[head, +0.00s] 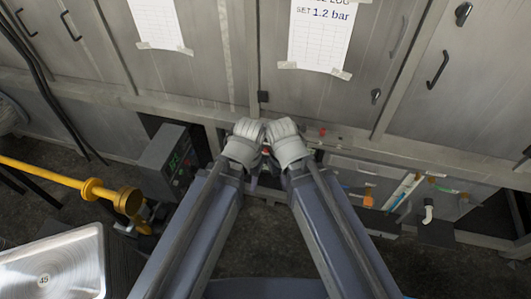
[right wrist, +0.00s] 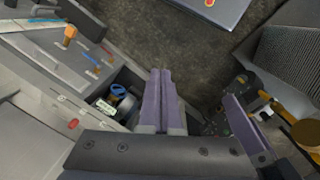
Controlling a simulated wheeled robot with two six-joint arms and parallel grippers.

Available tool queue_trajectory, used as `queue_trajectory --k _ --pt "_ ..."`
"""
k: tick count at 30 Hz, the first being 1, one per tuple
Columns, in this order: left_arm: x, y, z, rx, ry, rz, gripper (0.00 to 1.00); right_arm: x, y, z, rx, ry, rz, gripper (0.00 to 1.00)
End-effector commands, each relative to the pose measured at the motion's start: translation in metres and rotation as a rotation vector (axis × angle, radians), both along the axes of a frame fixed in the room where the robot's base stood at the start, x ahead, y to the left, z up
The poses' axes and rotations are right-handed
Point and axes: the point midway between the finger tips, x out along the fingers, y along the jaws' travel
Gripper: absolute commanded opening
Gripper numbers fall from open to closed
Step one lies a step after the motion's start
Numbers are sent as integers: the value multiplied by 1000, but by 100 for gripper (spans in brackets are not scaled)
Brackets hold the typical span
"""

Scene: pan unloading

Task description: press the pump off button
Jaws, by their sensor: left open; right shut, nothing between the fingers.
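A grey box (head: 158,152) with a dark front panel (head: 178,165) and green marks stands left of my grippers in the head view. In the right wrist view a dark panel with small buttons (right wrist: 216,122) shows right of my fingers; I cannot tell which button is off. My left gripper (head: 244,143) is just right of the box, its fingers hidden in the head view; a purple finger in the right wrist view (right wrist: 243,125) appears to be its own. My right gripper (head: 288,143) is beside it; its fingers are shut and empty in the right wrist view (right wrist: 163,95), apart from the panel.
A yellow pipe (head: 60,178) ends in a flange left of my left arm. A metal tray (head: 55,265) is at the lower left. A small red button (head: 322,132) sits on the frame right of my right gripper. Cabinets (head: 205,55) with paper sheets stand behind.

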Motion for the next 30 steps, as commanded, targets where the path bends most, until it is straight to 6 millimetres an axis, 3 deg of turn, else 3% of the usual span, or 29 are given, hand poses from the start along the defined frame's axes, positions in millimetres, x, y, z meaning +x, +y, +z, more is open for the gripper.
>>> queue_trajectory --k 30 --pt "1 0 -250 1 -3 0 50 31 -46 -251 57 -45 -148 0"
